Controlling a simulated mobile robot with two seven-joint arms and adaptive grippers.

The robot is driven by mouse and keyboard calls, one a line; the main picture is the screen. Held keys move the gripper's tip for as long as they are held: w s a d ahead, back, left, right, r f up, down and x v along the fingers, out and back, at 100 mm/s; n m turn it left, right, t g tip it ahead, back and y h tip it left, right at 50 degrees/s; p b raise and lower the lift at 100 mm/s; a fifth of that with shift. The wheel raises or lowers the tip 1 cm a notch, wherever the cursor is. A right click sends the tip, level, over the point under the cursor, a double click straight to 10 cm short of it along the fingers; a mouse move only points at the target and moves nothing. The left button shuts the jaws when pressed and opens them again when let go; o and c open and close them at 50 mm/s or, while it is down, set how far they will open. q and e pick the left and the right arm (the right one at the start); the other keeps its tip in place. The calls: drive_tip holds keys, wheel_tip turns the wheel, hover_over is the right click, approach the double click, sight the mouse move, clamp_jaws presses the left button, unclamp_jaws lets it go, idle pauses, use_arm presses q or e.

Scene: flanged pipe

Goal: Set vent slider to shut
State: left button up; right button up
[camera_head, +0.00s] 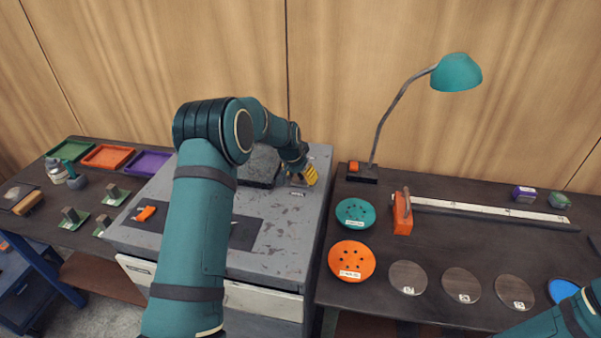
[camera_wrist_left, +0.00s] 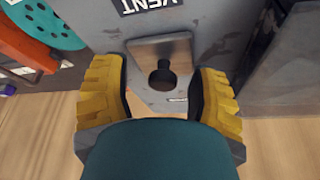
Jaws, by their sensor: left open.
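The vent slider shows in the left wrist view as a bare metal plate (camera_wrist_left: 143,52) with a dark round knob (camera_wrist_left: 162,75). A "VENT" label (camera_wrist_left: 148,4) is upside down above it, and a small unreadable label (camera_wrist_left: 178,100) lies below. My left gripper (camera_head: 303,178) reaches down at the back right of the grey cabinet (camera_head: 287,240). Its yellow fingers are open, one on each side of the knob, with a gap to it on both sides. In the head view the gripper mostly hides the slider. My right gripper is out of view; only part of that arm shows.
A dark block (camera_head: 258,168) stands left of the gripper. Right of the cabinet, a dark table holds a teal disc (camera_head: 355,213), an orange disc (camera_head: 351,261), an orange-ended rail (camera_head: 402,212) and a teal lamp (camera_head: 456,72). Trays (camera_head: 108,156) lie on the left table.

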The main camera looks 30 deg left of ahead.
use_arm(q)
drive_tip(key=v, duration=1.2)
drive_tip(key=shift+r, duration=0.2)
drive_tip(key=shift+a, duration=0.1)
